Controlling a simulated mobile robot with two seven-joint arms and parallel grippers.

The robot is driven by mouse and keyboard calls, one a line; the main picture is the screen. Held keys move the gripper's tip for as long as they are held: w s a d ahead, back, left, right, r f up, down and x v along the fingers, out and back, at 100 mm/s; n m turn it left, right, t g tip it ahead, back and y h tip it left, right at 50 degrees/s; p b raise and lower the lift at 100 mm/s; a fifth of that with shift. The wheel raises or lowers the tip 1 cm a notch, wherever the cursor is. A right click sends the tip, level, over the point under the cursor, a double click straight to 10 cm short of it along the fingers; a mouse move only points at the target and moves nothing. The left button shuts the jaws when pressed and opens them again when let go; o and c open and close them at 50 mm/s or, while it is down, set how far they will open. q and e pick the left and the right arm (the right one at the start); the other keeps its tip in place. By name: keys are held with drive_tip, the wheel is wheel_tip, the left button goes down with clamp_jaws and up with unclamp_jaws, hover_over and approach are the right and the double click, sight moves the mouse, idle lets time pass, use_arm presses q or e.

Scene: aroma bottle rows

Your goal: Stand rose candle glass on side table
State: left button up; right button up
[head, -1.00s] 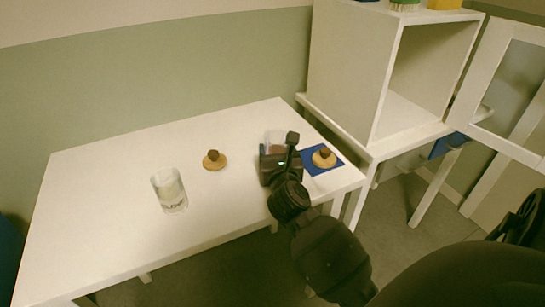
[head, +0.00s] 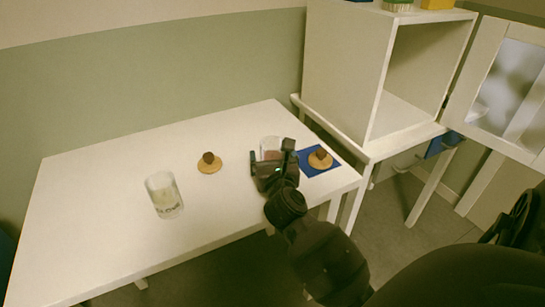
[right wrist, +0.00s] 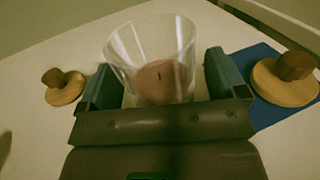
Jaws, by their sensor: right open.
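The rose candle glass (head: 270,143), a clear tumbler with pinkish wax low inside, stands upright on the white side table (head: 110,180). In the right wrist view the glass (right wrist: 150,45) sits between the fingers of my right gripper (right wrist: 161,82). The fingers are open, one on each side, and a gap shows at least on the left. In the head view my right gripper (head: 271,158) covers the lower part of the glass. My left gripper is not in view.
A glass with pale wax (head: 164,196) stands on the table's left half. A round wooden lid (head: 209,163) lies near the middle. Another lid (head: 320,160) lies on a blue mat (head: 333,169) right of my gripper. A white open cabinet (head: 340,75) stands behind right.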

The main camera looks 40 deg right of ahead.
drive_tip(key=v, duration=1.2)
drive_tip(key=shift+r+p, duration=0.1)
drive_tip(key=shift+p, duration=0.25)
